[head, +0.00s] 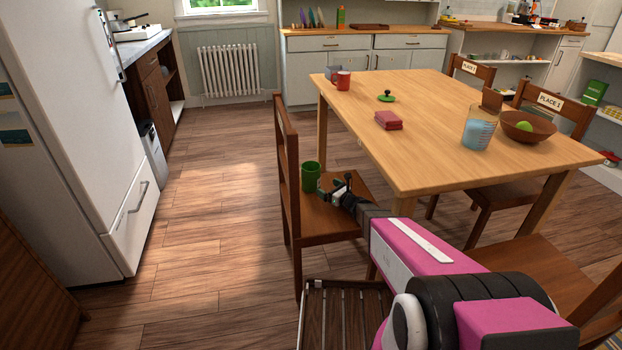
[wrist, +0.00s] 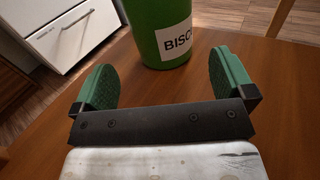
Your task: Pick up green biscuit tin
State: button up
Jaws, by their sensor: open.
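The green biscuit tin (head: 311,177) stands upright on the seat of a wooden chair (head: 327,222) at the left side of the table. In the wrist view the tin (wrist: 157,30) shows a white label with the letters "BISC", and its top is cut off by the frame edge. My gripper (head: 335,190) is just to the right of the tin, low over the seat. In the wrist view my gripper (wrist: 166,78) is open, with its green pads apart. The tin is ahead of the pads, roughly centred between them, and nothing is held.
The chair's backrest (head: 287,165) rises just left of the tin. The wooden table (head: 450,120) holds a red mug (head: 343,81), red boxes (head: 388,120), a jug (head: 479,130) and a bowl (head: 528,127). A white fridge (head: 75,130) stands left, with clear floor between.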

aim_at(318, 182)
jog(key=x, duration=0.8)
jog(key=shift+w+a+f, duration=0.2)
jog(key=shift+w, duration=0.05)
jog(key=c, duration=0.6)
